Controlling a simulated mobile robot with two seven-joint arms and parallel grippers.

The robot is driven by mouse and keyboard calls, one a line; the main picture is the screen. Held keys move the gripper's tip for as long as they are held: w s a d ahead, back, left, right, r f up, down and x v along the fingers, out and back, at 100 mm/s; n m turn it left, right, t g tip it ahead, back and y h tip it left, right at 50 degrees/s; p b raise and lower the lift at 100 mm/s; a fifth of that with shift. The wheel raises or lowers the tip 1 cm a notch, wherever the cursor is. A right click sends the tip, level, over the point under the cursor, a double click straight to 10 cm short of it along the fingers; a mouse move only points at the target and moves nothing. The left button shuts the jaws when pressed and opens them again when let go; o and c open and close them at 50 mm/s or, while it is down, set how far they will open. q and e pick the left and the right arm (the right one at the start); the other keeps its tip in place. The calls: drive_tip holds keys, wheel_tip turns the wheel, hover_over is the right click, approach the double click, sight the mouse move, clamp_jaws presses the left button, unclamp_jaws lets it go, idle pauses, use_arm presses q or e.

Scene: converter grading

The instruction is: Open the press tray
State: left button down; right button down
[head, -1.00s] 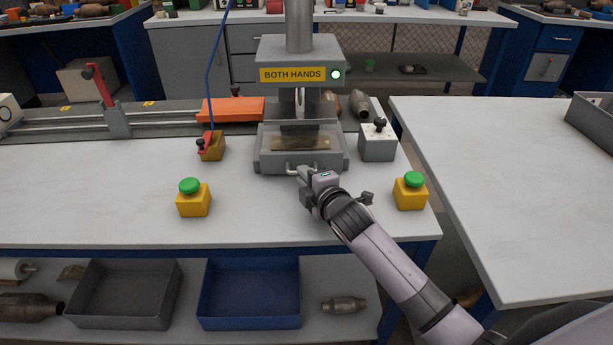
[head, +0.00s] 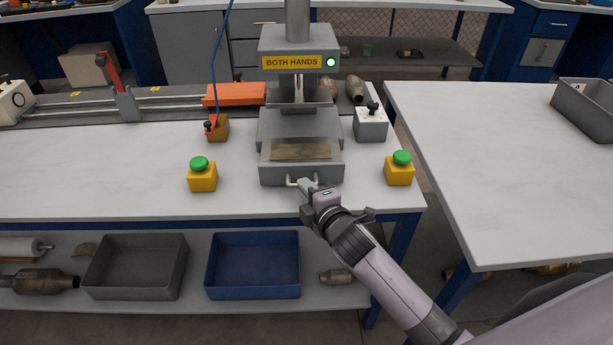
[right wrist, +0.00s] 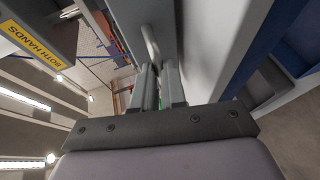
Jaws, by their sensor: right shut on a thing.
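The grey press (head: 299,45) with its yellow BOTH HANDS label stands at the middle of the bench in the head view. Its tray (head: 302,174) is slid out toward me, with a brownish plate (head: 300,152) in its top. The tray's bar handle (head: 292,182) is on its front face; it also shows in the right wrist view (right wrist: 152,45). My right gripper (head: 306,186) is shut on the handle, in front of the tray. My left gripper is not in view.
Yellow boxes with green buttons stand left (head: 203,177) and right (head: 400,170) of the tray. A grey box with a black knob (head: 371,123) is beside the press. A grey bin (head: 136,268) and a blue bin (head: 253,266) sit on the lower shelf.

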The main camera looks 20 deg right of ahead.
drive_tip(key=shift+s+a, duration=0.15)
drive_tip(key=shift+s, duration=0.4)
drive_tip(key=c, duration=1.2)
unclamp_jaws()
drive_tip(key=v, duration=0.7)
